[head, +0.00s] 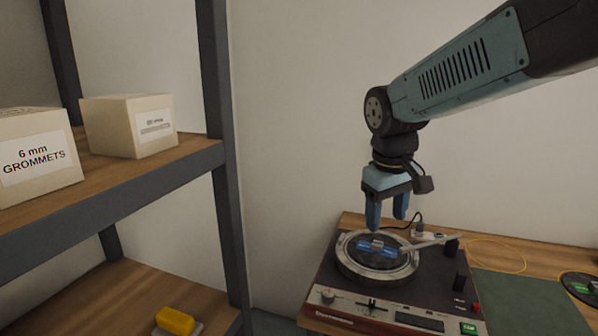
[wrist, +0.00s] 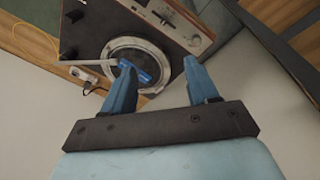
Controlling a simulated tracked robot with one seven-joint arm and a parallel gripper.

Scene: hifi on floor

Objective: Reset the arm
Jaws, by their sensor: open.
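My gripper (head: 387,222) hangs from the arm with its fingers pointing down, above a record player (head: 340,283). It is open, with nothing between the fingers. In the wrist view my gripper (wrist: 155,85) shows two blue fingers spread apart. A blue object (head: 376,248) lies on the dark round platter of the record player, below the fingertips. The blue object also shows in the wrist view (wrist: 148,76), partly behind the left finger.
The record player stands on a wooden bench with a green mat (head: 525,300) to the right. Shelves at left hold a grommets box (head: 38,150) and another box (head: 130,125). A yellow object (head: 175,320) sits on the lower shelf. A yellow cable (head: 500,243) lies behind the mat.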

